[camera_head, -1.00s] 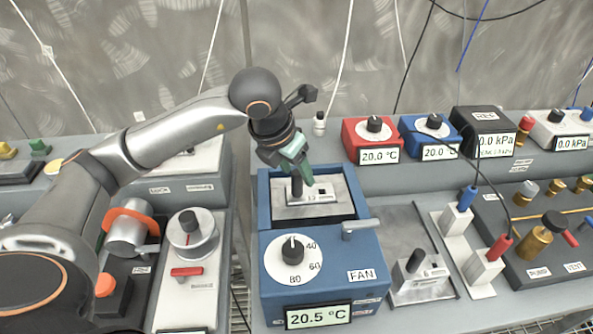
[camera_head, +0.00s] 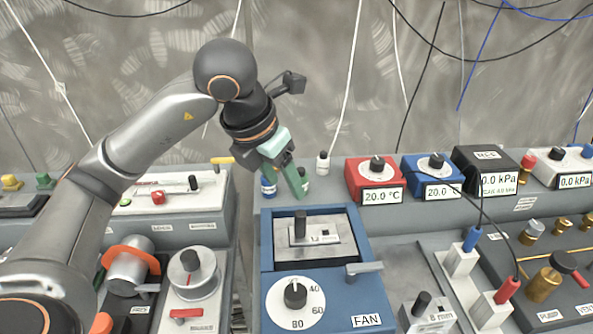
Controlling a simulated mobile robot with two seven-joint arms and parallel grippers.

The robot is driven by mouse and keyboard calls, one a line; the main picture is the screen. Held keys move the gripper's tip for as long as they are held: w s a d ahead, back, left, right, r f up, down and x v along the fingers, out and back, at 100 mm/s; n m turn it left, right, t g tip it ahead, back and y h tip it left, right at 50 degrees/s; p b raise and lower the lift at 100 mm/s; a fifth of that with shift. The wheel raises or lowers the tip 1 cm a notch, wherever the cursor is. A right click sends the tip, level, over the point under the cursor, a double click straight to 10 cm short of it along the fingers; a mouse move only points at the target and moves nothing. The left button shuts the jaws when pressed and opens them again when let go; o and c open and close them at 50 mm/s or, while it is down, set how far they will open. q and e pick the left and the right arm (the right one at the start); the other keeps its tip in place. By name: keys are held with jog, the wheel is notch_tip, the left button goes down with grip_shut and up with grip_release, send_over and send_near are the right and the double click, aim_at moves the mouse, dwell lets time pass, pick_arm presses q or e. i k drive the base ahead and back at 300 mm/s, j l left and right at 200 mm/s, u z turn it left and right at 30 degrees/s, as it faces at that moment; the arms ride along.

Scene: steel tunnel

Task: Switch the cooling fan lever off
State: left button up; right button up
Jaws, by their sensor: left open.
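The blue fan unit (camera_head: 278,258) stands at the centre of the bench. A grey lever (camera_head: 364,268) sticks out sideways at its right edge, just above the FAN label (camera_head: 366,320). A metal block with a black handle (camera_head: 300,224) sits in the recess on top of the unit. A dial (camera_head: 295,294) is on its front part. My left gripper (camera_head: 290,178), with green fingers, is open and empty. It hangs above and behind the recess, up and left of the lever, touching neither. My right gripper is out of view.
Right of the unit stand a black-handled metal block (camera_head: 424,308) and blue and red plugs on white blocks. Red (camera_head: 372,184) and blue (camera_head: 430,181) dial boxes stand behind. Small bottles (camera_head: 323,164) stand near my gripper. The space above the lever is clear.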

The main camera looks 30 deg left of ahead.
aim_at(351, 269)
jog(key=k, duration=1)
